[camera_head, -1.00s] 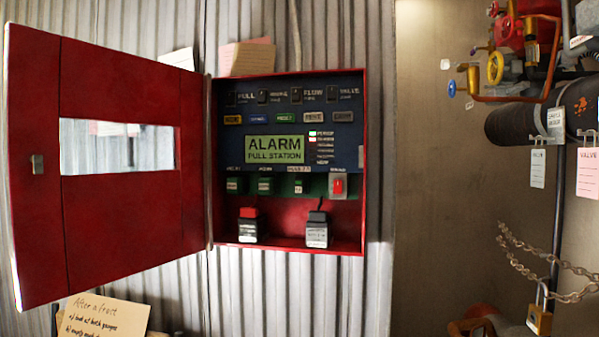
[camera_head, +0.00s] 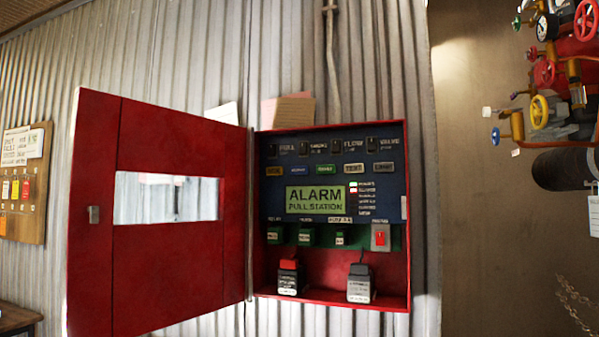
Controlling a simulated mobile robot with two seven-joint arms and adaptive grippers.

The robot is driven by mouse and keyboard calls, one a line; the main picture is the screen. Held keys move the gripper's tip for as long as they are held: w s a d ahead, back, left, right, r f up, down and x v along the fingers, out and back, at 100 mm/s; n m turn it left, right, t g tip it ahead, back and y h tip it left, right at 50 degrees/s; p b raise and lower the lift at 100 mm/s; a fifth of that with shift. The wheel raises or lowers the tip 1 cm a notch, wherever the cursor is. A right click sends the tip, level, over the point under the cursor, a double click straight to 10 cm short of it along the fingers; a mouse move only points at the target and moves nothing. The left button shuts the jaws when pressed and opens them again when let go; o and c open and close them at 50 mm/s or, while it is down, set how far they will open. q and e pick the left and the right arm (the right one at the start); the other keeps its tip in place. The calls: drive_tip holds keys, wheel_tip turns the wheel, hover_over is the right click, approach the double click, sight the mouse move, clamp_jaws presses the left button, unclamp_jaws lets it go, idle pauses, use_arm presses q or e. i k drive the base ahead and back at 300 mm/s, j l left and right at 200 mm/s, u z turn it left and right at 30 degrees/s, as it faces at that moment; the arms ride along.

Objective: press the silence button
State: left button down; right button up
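The red alarm cabinet (camera_head: 407,240) hangs on the corrugated wall with its door (camera_head: 92,270) swung open to the left. Inside is a dark blue panel (camera_head: 270,205) with a lit green display (camera_head: 315,200) reading "ALARM PULL STATION". Above the display runs a row of small buttons: an amber one (camera_head: 274,171), a blue one (camera_head: 298,171), a green one (camera_head: 325,170), and pale ones (camera_head: 354,168) further right. Their lettering is too small to read surely, so I cannot tell which is the silence button. Neither gripper is in view.
Valves and pipes (camera_head: 540,112) stand at the right, and a notice board (camera_head: 22,183) hangs at the far left. Space before the panel looks clear.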

sight(298, 170)
drive_tip(key=i+j+z, duration=0.2)
drive_tip(key=j+z, duration=0.15)
drive_tip(key=i+j+z, duration=0.2)
drive_tip(key=j+z, duration=0.2)
